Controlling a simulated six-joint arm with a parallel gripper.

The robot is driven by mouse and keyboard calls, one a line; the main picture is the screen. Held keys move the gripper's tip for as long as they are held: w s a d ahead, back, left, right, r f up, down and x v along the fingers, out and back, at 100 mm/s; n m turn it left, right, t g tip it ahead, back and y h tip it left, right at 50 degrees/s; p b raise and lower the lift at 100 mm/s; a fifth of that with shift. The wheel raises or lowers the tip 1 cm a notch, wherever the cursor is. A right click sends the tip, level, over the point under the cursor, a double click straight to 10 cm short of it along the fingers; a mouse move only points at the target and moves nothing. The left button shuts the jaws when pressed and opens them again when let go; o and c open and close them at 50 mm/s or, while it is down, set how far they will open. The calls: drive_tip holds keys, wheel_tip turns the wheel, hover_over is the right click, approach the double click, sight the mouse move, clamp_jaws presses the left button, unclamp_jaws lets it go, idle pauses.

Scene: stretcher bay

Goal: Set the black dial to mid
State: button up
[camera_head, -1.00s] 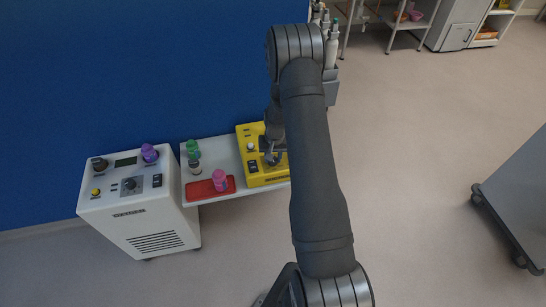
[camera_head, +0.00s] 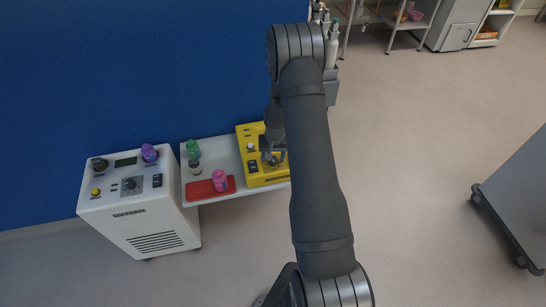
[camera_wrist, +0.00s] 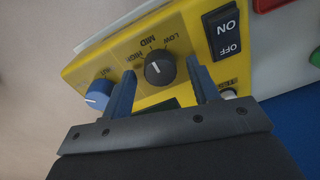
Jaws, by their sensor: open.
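The black dial (camera_wrist: 160,70) sits on the face of the yellow box (camera_wrist: 107,60), with LOW, MID and HIGH printed around it. Its white mark is on the upper-left side of the knob, towards the MID and HIGH labels; I cannot tell exactly which it meets. My gripper (camera_wrist: 161,67) is open, one blue finger on each side of the dial, with a visible gap to each finger. In the head view my gripper (camera_head: 271,157) is at the yellow box (camera_head: 262,180) and mostly covers the dial there.
Beside the dial on the yellow box are a blue knob (camera_wrist: 98,94) and an ON/OFF switch (camera_wrist: 222,32). In the head view a red tray (camera_head: 200,190) with a pink item (camera_head: 220,181) lies to the left, beside a white machine (camera_head: 150,225).

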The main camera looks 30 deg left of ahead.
sight(275, 159)
wheel_tip(275, 159, up, 17)
drive_tip(key=shift+w+d, duration=0.2)
drive_tip(key=shift+d, duration=0.1)
idle(0.4)
drive_tip(key=f, duration=1.7)
drive_tip(key=shift+s+a+f, duration=0.2)
drive_tip(key=shift+s+a, duration=0.05)
drive_tip(key=shift+a, duration=0.05)
drive_tip(key=shift+r, duration=0.1)
